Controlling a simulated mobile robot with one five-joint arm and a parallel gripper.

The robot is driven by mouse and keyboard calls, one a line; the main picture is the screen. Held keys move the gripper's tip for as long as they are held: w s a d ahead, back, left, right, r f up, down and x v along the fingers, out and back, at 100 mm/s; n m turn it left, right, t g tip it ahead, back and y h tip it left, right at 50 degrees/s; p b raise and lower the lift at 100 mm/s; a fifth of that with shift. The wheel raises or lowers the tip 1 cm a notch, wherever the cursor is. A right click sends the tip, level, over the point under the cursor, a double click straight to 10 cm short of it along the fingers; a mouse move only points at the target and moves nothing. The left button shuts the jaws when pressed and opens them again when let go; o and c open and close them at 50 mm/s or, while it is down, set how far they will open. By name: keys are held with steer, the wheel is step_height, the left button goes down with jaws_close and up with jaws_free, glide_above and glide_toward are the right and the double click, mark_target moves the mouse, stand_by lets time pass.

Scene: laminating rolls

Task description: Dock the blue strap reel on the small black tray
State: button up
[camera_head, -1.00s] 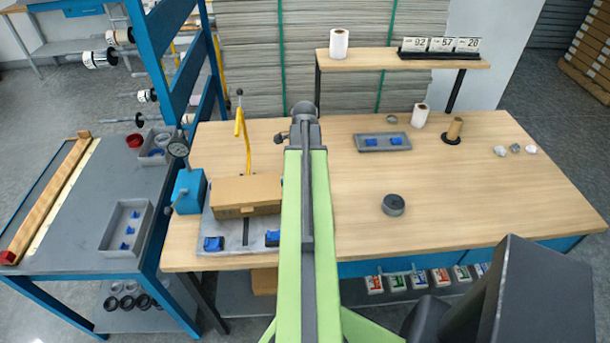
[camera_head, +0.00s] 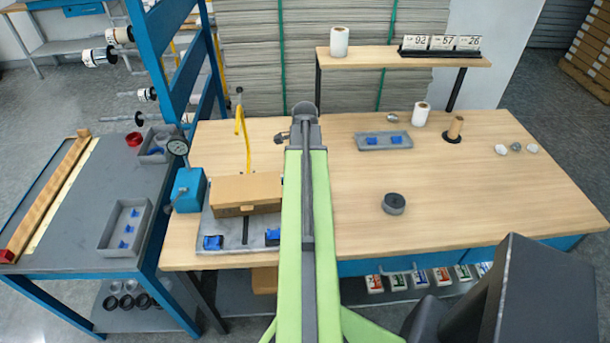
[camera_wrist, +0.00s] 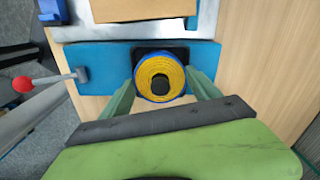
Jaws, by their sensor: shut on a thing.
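The blue strap reel (camera_wrist: 160,77) shows in the wrist view as a round coil with a yellow wound face, a blue rim and a dark core. My gripper (camera_wrist: 161,84) has its two green fingers on either side of the reel and is shut on it. The small black tray (camera_wrist: 139,53) shows as a dark square behind the reel, its upper corners visible. The reel covers most of it, and I cannot tell whether they touch. In the head view my arm hides my gripper, the reel and the tray.
A blue plate (camera_wrist: 110,65) lies around the tray, with a red-knobbed lever (camera_wrist: 24,84) at left. In the head view, a cardboard box (camera_head: 246,189) sits on a metal fixture. A dark roll (camera_head: 394,204) and a grey tray (camera_head: 383,141) stand right; the table's right is mostly clear.

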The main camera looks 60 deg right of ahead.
steer(key=shift+f, duration=0.2)
steer(key=o, duration=1.3)
steer(key=shift+r, duration=0.1)
step_height(320, 180, up, 11)
steer(key=p, duration=1.1)
